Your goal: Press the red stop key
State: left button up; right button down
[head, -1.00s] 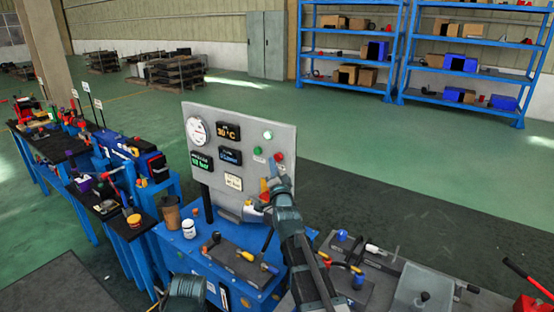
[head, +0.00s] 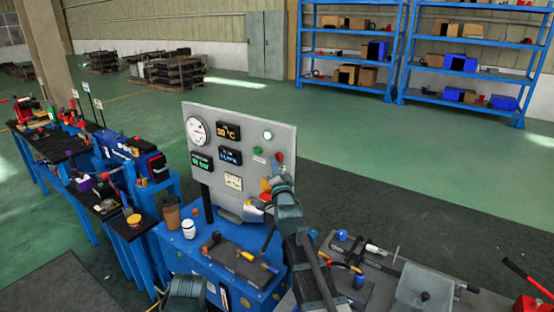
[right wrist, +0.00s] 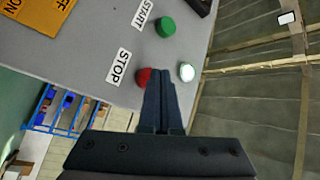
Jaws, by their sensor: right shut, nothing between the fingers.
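My right gripper (head: 275,170) is shut and empty, just below the red key in the head view. In the wrist view its fingertips (right wrist: 163,72) lie between the red key and a pale lit lamp (right wrist: 186,72). I cannot tell whether they touch the key. My left gripper is not in view.
The green START key (right wrist: 166,27) is near the red one. The panel also carries a round dial (head: 197,131) and small displays. Blue shelves (head: 350,54) stand far back.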

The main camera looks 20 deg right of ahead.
jog(key=shift+w+d, duration=0.3)
jog(key=shift+d, duration=0.1)
dwell(0.6)
jog(key=shift+s+a, duration=0.6)
jog(key=shift+a, duration=0.1)
jog(key=shift+s+a, duration=0.8)
jog(key=shift+a, duration=0.2)
jog(key=shift+s+a, duration=0.75)
jog(key=shift+a, duration=0.25)
